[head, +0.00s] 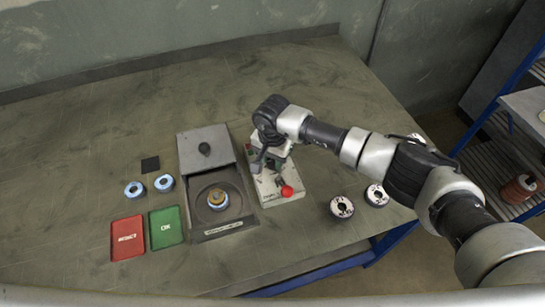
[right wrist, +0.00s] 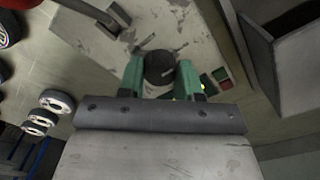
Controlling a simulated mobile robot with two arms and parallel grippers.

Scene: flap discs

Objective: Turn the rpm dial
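The control box (head: 268,188) stands on the bench, pale, with a red ball-shaped knob (head: 287,191) at its front. My right gripper (head: 260,163) reaches down over the back part of this box. In the right wrist view a round black dial (right wrist: 160,68) sits on the box's pale top face. The green-tipped fingers of my right gripper (right wrist: 160,76) stand on either side of the dial, very close to it. Whether both fingers touch it I cannot tell. In the head view the arm and gripper hide the dial. My left gripper is not in view.
Left of the box is a dark machine (head: 232,229) with a raised lid and a disc on its plate. Red (head: 127,238) and green (head: 166,228) trays and two small discs lie farther left. More discs (head: 342,207) lie to the right, partly under my arm.

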